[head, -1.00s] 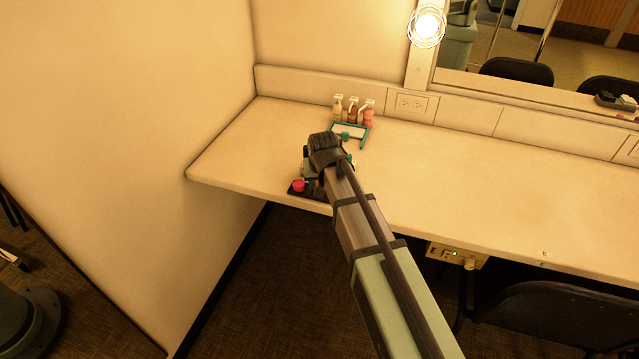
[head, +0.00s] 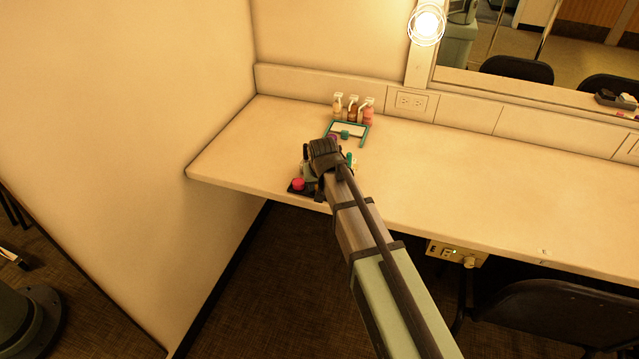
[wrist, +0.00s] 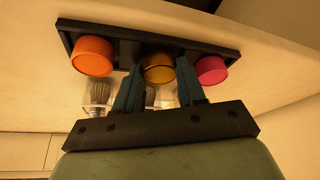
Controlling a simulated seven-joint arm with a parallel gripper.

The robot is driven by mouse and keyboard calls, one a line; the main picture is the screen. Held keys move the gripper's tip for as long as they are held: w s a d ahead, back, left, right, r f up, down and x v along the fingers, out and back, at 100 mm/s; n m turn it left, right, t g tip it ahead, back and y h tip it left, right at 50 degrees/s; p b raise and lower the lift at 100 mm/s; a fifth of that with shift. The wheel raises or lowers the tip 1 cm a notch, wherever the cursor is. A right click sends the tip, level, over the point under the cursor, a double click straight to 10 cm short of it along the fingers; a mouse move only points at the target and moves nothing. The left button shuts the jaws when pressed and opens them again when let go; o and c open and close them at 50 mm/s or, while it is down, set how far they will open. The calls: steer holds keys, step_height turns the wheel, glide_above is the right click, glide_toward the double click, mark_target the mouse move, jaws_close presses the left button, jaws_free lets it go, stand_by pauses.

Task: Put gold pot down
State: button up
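The gold pot (wrist: 158,69) is in the wrist view, between an orange pot and a pink pot on a dark tray (wrist: 205,42). My gripper (wrist: 159,68) has one finger close against each side of the gold pot and appears shut on it. The gold pot is at or very near the tray, in line with the other pots; whether it rests fully there I cannot tell. In the head view my gripper (head: 318,172) is over the tray near the counter's front edge, and my wrist hides the gold pot.
The orange pot (wrist: 92,57) and pink pot (wrist: 211,70) flank closely; the pink pot also shows in the head view (head: 298,184). Clear cups with brushes (wrist: 98,93) stand near the fingers. A teal-framed stand (head: 349,130) and bottles (head: 353,109) are behind. The counter (head: 450,185) is clear to the right.

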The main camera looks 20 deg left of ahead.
steer(key=o, duration=0.4)
steer(key=shift+o, duration=0.2)
steer(key=shift+d, duration=0.1)
steer(key=shift+r, duration=0.25)
steer(key=v, duration=1.2)
steer(key=shift+r, duration=0.4)
